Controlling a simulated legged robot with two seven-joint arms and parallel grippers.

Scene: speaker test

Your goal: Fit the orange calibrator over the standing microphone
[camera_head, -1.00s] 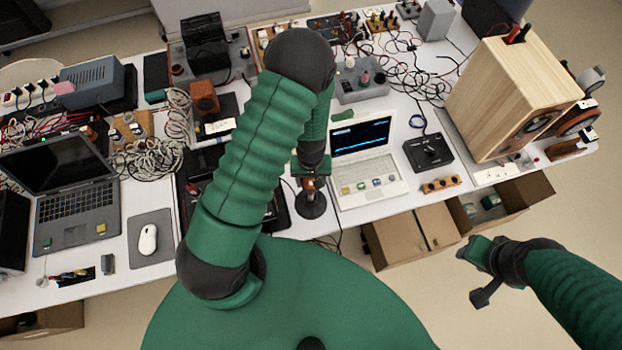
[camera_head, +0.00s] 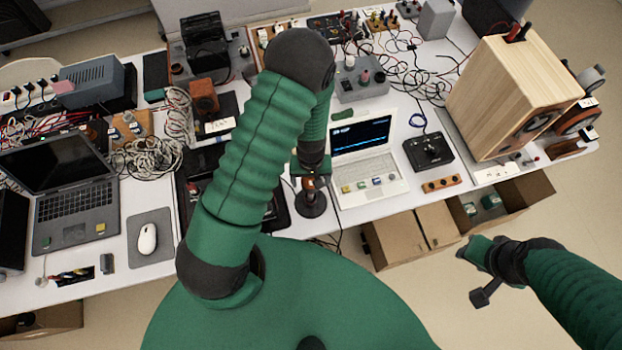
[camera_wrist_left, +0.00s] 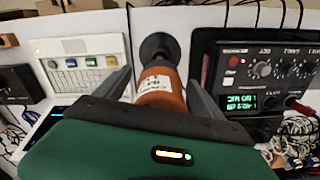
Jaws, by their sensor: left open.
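The orange calibrator (camera_wrist_left: 160,88), with a white label, stands between the fingers of my left gripper (camera_head: 309,180) in the left wrist view. Both fingers are apart, one on each side of it, with a visible gap, so the gripper is open. In the head view only a little of the calibrator (camera_head: 308,187) shows below the gripper. It is above a round black stand base (camera_head: 311,206) on the table. The microphone itself is hidden, and I cannot tell how far the calibrator covers it. My right gripper (camera_head: 482,291) hangs off the table at the right, its jaws unclear.
A wooden speaker (camera_head: 515,95) is at the right. Open cardboard boxes (camera_head: 435,228) sit below the table's front edge.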

